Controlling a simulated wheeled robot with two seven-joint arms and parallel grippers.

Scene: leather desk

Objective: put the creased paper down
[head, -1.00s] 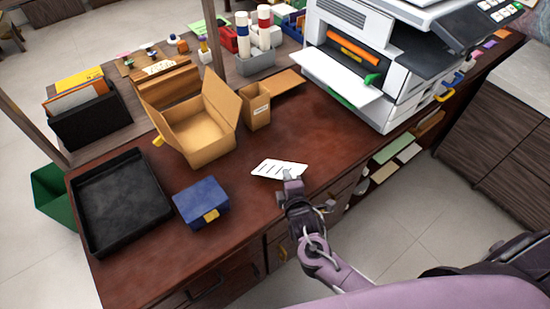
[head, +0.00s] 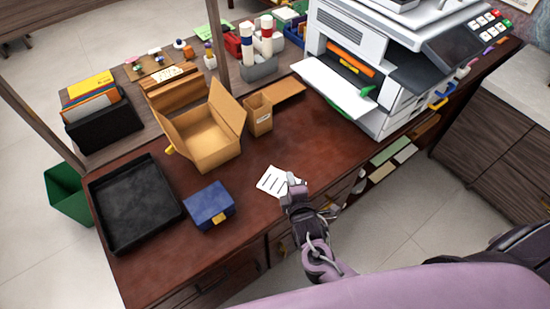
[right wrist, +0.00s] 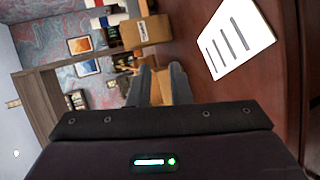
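The creased paper (head: 270,181) is a small white sheet with dark lines, near the front edge of the brown desk (head: 290,137). In the right wrist view the paper (right wrist: 236,42) is to the right of my fingers and apart from them, and it appears to lie on the desk top. My right gripper (head: 292,181) is just right of the paper in the head view. In the right wrist view its two fingers (right wrist: 158,72) stand a little apart with nothing between them. My left gripper is not in view.
A blue box (head: 209,206) and a black tray (head: 103,240) stand left of the paper. Behind it are an open cardboard box (head: 208,149) and a small brown holder (head: 257,117). A printer (head: 388,62) stands at the back right. The desk between them is clear.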

